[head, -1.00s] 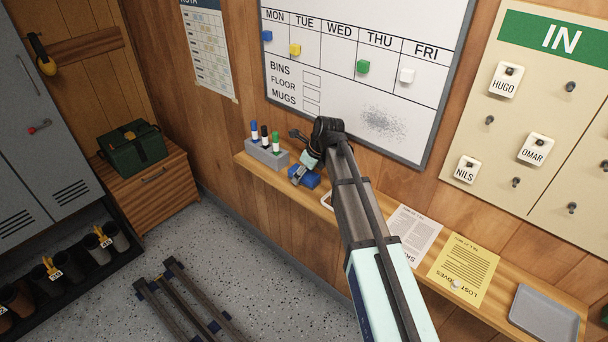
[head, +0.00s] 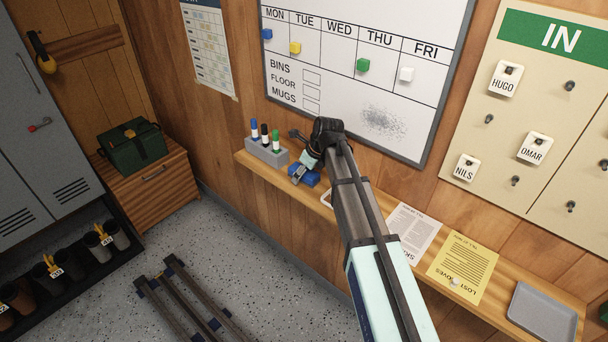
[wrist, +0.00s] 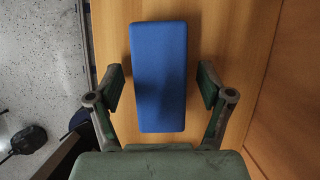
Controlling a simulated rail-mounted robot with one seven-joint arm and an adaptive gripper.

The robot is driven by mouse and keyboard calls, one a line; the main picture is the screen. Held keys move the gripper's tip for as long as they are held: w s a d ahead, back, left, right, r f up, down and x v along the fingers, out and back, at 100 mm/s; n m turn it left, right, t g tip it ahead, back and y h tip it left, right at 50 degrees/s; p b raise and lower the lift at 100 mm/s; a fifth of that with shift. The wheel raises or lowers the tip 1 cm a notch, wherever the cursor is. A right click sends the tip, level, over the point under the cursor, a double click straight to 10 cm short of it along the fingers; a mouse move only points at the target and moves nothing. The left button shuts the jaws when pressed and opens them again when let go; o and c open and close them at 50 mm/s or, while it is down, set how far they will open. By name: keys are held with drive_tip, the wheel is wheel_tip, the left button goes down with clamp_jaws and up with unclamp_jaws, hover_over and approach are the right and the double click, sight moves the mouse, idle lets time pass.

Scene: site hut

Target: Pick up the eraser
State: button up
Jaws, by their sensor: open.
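The eraser is a blue block (wrist: 158,75) lying on the wooden shelf, seen lengthwise in the wrist view. In the head view the blue eraser (head: 312,178) shows partly behind my gripper (head: 299,177). In the wrist view my gripper (wrist: 160,90) is open, with one finger on each side of the eraser's near half. A gap shows between each finger pad and the eraser's sides. The height of the fingers above the shelf is hard to tell.
A grey holder (head: 267,153) with several markers stands on the shelf, left of the eraser. The whiteboard (head: 340,100) is on the wall behind. Papers (head: 414,232) and a grey tray (head: 543,312) lie farther right on the shelf (head: 365,208).

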drive_tip(key=c, duration=1.2)
drive_tip(key=shift+c, duration=0.2)
wheel_tip(320, 180, up, 20)
drive_tip(key=b, duration=0.4)
drive_tip(key=shift+r, duration=0.25)
drive_tip(key=shift+o, duration=1)
drive_tip(key=shift+c, duration=0.3)
